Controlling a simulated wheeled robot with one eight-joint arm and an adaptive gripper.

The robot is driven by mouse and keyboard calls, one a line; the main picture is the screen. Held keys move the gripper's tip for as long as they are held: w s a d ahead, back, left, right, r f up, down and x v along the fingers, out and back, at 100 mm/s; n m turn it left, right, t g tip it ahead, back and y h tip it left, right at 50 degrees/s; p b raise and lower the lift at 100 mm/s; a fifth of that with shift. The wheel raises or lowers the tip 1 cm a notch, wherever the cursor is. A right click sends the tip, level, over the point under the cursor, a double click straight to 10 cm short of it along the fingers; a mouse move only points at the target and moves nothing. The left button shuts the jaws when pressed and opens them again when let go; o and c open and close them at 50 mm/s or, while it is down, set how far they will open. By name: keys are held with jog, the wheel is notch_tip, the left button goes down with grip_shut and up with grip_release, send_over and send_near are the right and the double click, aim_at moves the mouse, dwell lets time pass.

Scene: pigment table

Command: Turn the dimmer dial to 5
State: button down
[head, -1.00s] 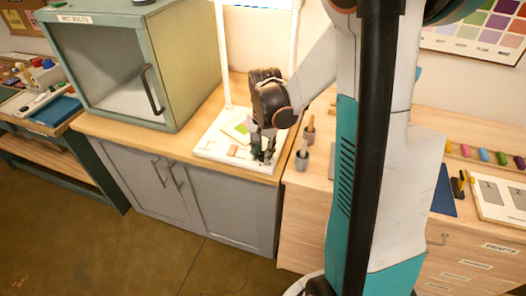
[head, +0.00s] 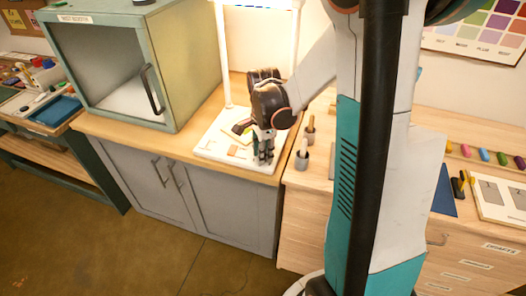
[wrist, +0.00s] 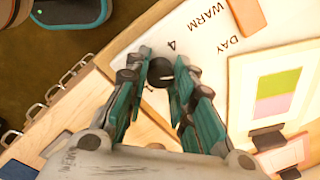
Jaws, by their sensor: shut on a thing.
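The dimmer dial (wrist: 160,72) is a small dark round knob on the white base of the lamp stand, which shows in the head view (head: 207,146). In the wrist view, my gripper (wrist: 161,76) is shut on the dial, one teal finger on each side. A printed 4 stands just above the dial in that view; the other numbers are hidden or unclear. I cannot tell exactly where the dial points. In the head view, my gripper (head: 263,157) points down at the front right of the base, and its fingers hide the dial.
The words WARM and DAY are printed on the base, near a card with green and pink patches (wrist: 277,92). A green booth (head: 178,65) stands to the left. Cups with tools (head: 302,160) stand close to the right.

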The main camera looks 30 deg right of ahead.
dwell(0.3)
jog(key=c, duration=1.3)
grip_release()
jog(key=shift+c, duration=0.2)
notch_tip(320, 180, up, 12)
jog(key=shift+s, duration=0.15)
jog(key=shift+a, duration=0.1)
